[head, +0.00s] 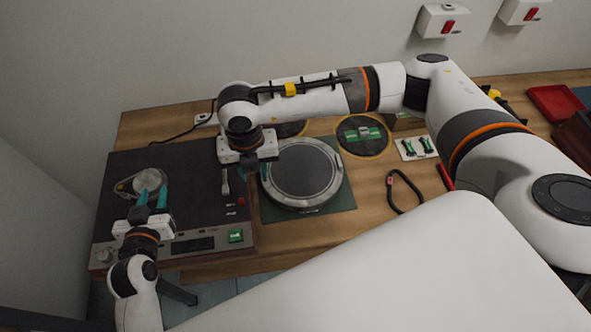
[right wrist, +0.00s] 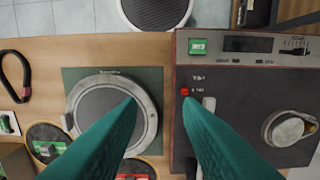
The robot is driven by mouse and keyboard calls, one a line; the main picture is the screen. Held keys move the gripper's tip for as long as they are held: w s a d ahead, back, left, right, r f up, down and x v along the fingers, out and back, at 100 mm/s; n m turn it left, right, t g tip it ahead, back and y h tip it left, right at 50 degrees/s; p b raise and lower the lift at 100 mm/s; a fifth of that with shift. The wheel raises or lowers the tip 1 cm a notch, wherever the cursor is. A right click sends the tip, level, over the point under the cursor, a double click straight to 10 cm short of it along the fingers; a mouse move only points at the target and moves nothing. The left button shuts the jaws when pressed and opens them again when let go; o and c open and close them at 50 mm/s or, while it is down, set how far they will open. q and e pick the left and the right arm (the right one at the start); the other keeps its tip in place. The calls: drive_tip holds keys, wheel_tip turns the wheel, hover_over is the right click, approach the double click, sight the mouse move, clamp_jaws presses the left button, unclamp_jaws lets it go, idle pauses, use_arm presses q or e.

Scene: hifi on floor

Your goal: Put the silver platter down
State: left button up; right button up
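The silver platter (head: 302,172), a round disc with a dark top and pale rim, lies flat on a green mat (head: 345,198) right of the hi-fi deck. It also shows in the right wrist view (right wrist: 112,112). My right gripper (head: 252,172) is over the gap between platter and deck. Its teal fingers are apart with nothing between them in the right wrist view (right wrist: 160,102). My left gripper (head: 153,190) is over the deck's left side, its teal fingers apart near a round silver hub (head: 149,180). The hub shows uncovered in the right wrist view (right wrist: 288,128).
The dark deck (head: 185,185) has a green button and a lever. Behind the platter is a round dark pad (head: 362,136) with a green piece. A white card (head: 416,148) with green parts and a dark loop (head: 403,190) lie to the right. Bare wood lies between.

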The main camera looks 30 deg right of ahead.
use_arm(q)
drive_tip(key=shift+s+d+r, duration=0.1)
drive_tip(key=shift+s+d, duration=0.1)
use_arm(e)
wheel_tip(320, 180, up, 10)
drive_tip(key=shift+s+d, duration=0.35)
drive_tip(key=shift+d, duration=0.05)
use_arm(q)
drive_tip(key=shift+a, duration=0.1)
use_arm(e)
drive_tip(key=shift+w+a, duration=0.1)
idle(0.4)
